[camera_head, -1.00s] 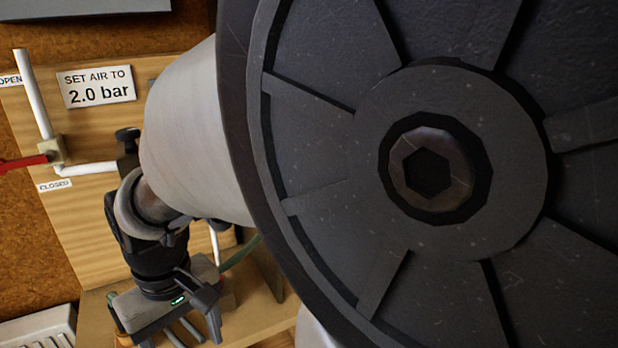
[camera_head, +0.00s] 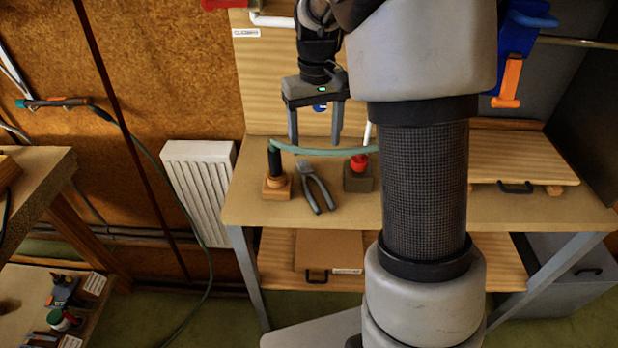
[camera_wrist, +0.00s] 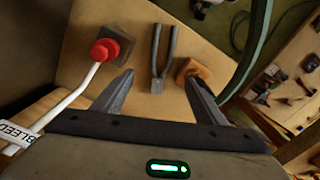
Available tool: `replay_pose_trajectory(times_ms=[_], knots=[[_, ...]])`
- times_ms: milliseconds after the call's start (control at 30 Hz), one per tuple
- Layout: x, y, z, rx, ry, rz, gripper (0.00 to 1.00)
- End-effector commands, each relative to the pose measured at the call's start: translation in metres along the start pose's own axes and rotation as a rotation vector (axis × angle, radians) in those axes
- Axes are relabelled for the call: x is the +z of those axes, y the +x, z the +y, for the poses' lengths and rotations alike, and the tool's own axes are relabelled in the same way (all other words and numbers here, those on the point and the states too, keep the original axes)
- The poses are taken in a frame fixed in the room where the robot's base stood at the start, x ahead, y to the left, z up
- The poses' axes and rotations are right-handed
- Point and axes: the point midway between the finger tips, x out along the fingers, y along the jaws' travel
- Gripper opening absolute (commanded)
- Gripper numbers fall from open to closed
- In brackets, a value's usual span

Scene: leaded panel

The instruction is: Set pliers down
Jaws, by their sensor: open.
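The pliers (camera_head: 318,188) lie flat on the wooden bench top, with grey metal and dark handles that spread toward the front edge. They also show in the wrist view (camera_wrist: 160,62), between and beyond my fingertips. My gripper (camera_head: 315,142) is open and empty, pointing down above and behind the pliers. In the wrist view my gripper (camera_wrist: 159,76) has both fingers apart, and neither is seen touching the pliers.
A wooden block (camera_head: 276,188) with a black upright part stands left of the pliers. A dark block with a red knob (camera_head: 359,163) stands to the right. A green hose (camera_head: 325,152) arcs behind them. Bare bench (camera_head: 245,205) lies at the front left.

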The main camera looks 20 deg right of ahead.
Motion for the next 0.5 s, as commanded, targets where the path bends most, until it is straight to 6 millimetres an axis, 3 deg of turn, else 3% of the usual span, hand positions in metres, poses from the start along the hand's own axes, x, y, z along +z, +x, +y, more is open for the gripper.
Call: replay_pose_trajectory(times_ms=[200,500], knots=[[0.001,0.049,0.0,-0.001,0.0,-0.003,0.66],[0.0,0.077,0.0,0.0,0.0,0.0,0.66]])
